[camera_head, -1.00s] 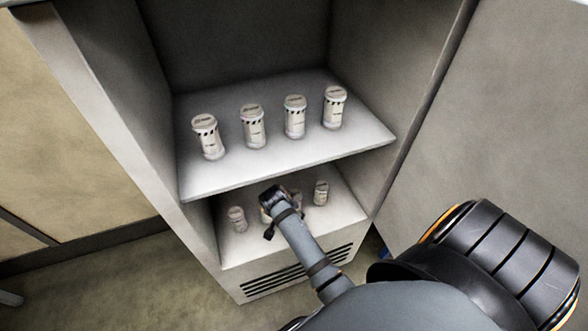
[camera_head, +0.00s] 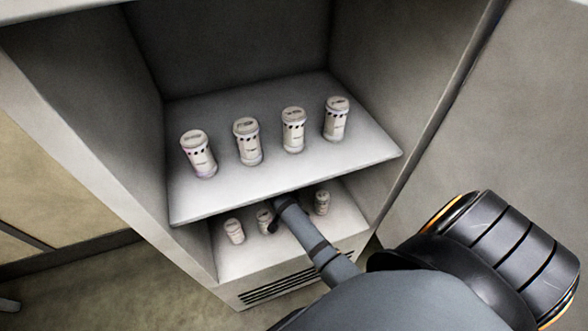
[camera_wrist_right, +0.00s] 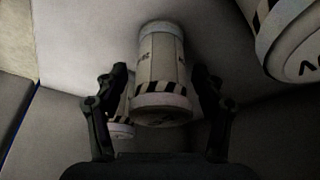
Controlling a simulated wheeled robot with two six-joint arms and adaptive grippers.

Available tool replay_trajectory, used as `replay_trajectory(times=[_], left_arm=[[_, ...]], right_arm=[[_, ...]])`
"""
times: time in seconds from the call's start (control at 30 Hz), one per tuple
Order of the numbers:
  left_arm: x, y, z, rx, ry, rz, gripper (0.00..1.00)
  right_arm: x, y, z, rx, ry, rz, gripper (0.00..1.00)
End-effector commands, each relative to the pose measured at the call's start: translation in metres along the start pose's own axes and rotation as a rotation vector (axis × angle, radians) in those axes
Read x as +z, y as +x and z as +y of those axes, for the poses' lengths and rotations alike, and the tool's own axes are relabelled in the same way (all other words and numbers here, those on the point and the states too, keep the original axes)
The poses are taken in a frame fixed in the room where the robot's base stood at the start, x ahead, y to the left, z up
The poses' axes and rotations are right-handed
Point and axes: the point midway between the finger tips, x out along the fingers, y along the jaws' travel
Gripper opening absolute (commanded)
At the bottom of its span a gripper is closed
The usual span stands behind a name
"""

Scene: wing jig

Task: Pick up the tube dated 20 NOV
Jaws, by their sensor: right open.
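White tubes with striped bands stand in the open cabinet, and I cannot read a 20 NOV date on any of them. My right gripper (camera_head: 282,207) reaches into the lower compartment, its front partly hidden under the upper shelf. In the right wrist view, the right gripper (camera_wrist_right: 160,70) is open, with one finger on each side of a tube (camera_wrist_right: 160,62). I cannot tell whether the fingers touch it. Lower-shelf tubes show at the left (camera_head: 234,231), near the gripper (camera_head: 265,221) and at the right (camera_head: 321,202). My left gripper is not in view.
The upper shelf (camera_head: 285,172) bears several similar tubes in a row and hangs over my right gripper. In the wrist view, another tube (camera_wrist_right: 290,40) is close at the upper right and one (camera_wrist_right: 121,129) is beside the left finger. Cabinet walls flank both sides.

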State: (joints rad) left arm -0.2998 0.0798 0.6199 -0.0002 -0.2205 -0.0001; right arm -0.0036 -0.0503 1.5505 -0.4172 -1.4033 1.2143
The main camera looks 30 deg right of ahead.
Motion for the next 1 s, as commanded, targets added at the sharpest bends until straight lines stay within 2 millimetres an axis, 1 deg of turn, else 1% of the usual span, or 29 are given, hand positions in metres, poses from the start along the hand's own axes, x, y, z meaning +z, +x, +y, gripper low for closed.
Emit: replay_trajectory(times=[0.03,0.1,0.33,0.8,1.0], left_arm=[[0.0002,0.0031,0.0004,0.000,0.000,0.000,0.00],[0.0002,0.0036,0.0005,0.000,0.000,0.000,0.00],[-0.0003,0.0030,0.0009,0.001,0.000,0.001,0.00],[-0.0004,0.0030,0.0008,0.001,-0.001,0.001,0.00],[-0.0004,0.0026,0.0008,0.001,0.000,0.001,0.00]], right_arm=[[-0.0001,0.0081,-0.0003,0.000,0.000,0.001,0.69],[-0.0005,0.0132,-0.0003,0.000,0.001,0.001,0.69],[-0.0004,0.0142,-0.0004,-0.002,0.002,0.000,0.69],[-0.0002,0.0140,-0.0003,-0.001,0.001,0.000,0.06],[-0.0005,0.0135,-0.0005,-0.002,0.001,0.001,0.06]])
